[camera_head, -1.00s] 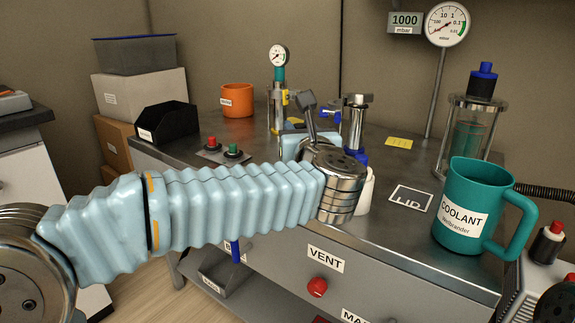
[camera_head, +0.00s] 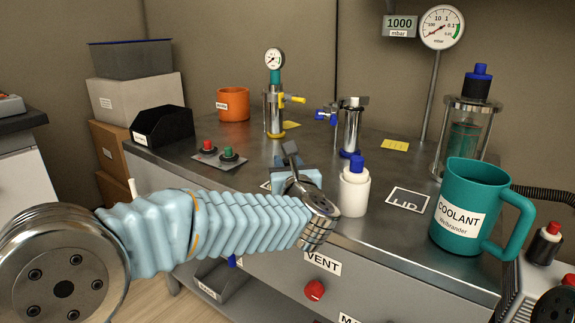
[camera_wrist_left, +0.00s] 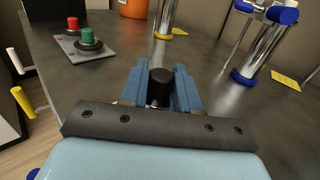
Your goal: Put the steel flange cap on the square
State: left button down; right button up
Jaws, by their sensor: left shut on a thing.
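My left gripper (camera_head: 288,172) reaches over the steel bench, its jaws largely hidden behind its own wrist in the head view. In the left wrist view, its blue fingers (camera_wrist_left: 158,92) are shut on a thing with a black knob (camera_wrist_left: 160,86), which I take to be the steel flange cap. The white-outlined square marked LID (camera_head: 408,200) lies flat on the bench, right of the gripper, and looks empty. My right gripper is not in view.
A white bottle with a blue cap (camera_head: 354,190) stands between gripper and square. The teal coolant mug (camera_head: 463,205) stands right of the square. Behind are a steel cylinder with a blue base ring (camera_head: 350,130) and a gauge column (camera_head: 273,110). Buttons (camera_head: 218,155) sit left.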

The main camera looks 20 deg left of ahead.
pick_arm(q)
jog(key=shift+f, duration=0.15)
jog(key=c, duration=0.8)
grip_release()
jog(key=shift+r, duration=0.2)
jog(key=b+v, duration=0.1)
jog(key=v, duration=1.1)
